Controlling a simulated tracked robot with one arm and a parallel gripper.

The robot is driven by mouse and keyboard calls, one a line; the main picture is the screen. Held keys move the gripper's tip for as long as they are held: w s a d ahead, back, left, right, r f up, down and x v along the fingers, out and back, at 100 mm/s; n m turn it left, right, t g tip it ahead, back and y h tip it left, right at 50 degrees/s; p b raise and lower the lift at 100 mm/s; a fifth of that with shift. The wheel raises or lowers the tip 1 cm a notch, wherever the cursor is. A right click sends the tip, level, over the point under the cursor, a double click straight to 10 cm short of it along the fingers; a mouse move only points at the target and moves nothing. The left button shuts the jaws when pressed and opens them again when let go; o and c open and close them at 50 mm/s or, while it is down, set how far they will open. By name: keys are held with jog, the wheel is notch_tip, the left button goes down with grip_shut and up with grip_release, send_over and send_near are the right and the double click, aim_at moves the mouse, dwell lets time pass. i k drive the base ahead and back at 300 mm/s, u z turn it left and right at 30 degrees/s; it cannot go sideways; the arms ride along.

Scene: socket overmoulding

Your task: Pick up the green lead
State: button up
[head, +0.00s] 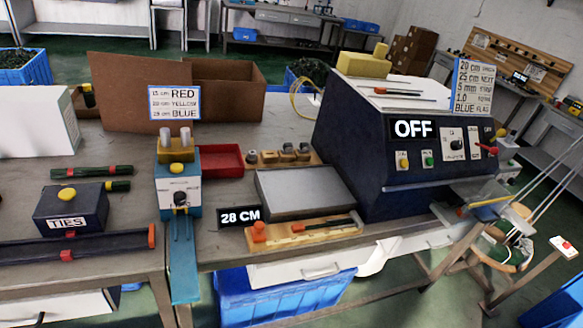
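No thing in the head view can be clearly made out as the green lead. A dark green rod with red bands (91,172) lies on the left of the bench, behind the black TIES box (72,208). A shorter dark green piece (118,186) shows beside that box. I cannot tell whether either is a lead. A small ring-shaped holder (490,258) at the right has pale, coiled items in it, too small to tell apart. My gripper is not in view.
A dark blue machine reading OFF (413,129) fills the bench's right end. A blue-and-white press (178,190), red tray (215,159), grey plate (304,192) and cardboard box (170,85) crowd the middle. A blue crate (285,298) sits below. Green floor shows at the right.

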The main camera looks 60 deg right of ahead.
aim_at(300, 228)
jog(key=z, duration=0.45)
jog(key=i, duration=0.85)
jog(key=z, duration=0.75)
